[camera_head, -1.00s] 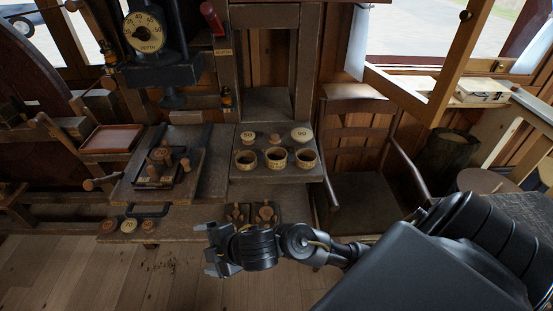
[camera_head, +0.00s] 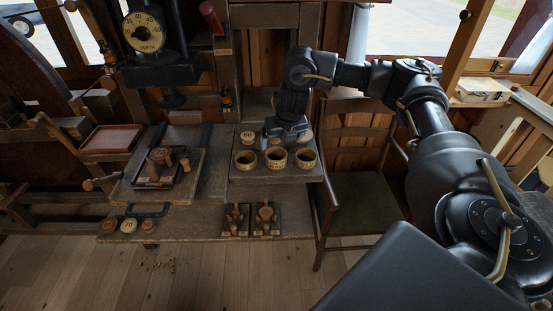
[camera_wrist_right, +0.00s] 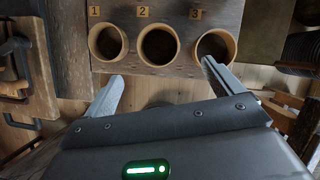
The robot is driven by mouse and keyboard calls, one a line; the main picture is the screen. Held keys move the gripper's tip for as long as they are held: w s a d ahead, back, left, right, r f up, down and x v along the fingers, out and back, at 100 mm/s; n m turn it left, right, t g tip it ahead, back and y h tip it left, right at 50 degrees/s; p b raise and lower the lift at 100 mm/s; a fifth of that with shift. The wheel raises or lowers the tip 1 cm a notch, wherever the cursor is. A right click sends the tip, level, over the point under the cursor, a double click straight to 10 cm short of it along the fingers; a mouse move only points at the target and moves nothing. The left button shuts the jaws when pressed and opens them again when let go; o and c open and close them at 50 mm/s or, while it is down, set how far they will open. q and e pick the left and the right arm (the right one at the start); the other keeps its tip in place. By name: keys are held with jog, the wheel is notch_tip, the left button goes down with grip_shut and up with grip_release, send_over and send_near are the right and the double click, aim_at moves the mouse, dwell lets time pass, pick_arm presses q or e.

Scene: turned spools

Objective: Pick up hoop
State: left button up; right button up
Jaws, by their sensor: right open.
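I cannot tell which thing is the hoop. In the right wrist view, the row shows as cup 1 (camera_wrist_right: 93,50), cup 2 (camera_wrist_right: 142,55) and cup 3 (camera_wrist_right: 231,40), beside numbered labels. My right gripper (camera_head: 286,131) is open and empty, above the far side of the row. In the wrist view its fingers (camera_wrist_right: 162,68) are spread, and one fingertip overlaps cup 3. My left gripper is out of view.
A disc marked 50 (camera_head: 247,136) lies behind the cups; another is partly hidden by the gripper. A tool board (camera_head: 157,178) is at left, and pegged wooden blocks (camera_head: 264,217) sit on the lower shelf. A chair (camera_head: 360,195) stands at right.

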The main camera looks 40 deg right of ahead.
jog(key=b, duration=0.2)
send_near(277, 155)
jog(key=shift+s+a+f, duration=0.55)
jog(key=shift+a+f, duration=0.05)
jog(key=shift+a, duration=0.2)
jog(key=shift+w+f+p, duration=0.1)
jog(key=shift+f+p, duration=0.25)
jog(key=shift+p, duration=0.15)
jog(key=p+x, duration=0.1)
jog(key=x, duration=0.3)
jog(key=shift+w+f, duration=0.1)
jog(key=shift+f, duration=0.1)
jog(key=c, duration=1)
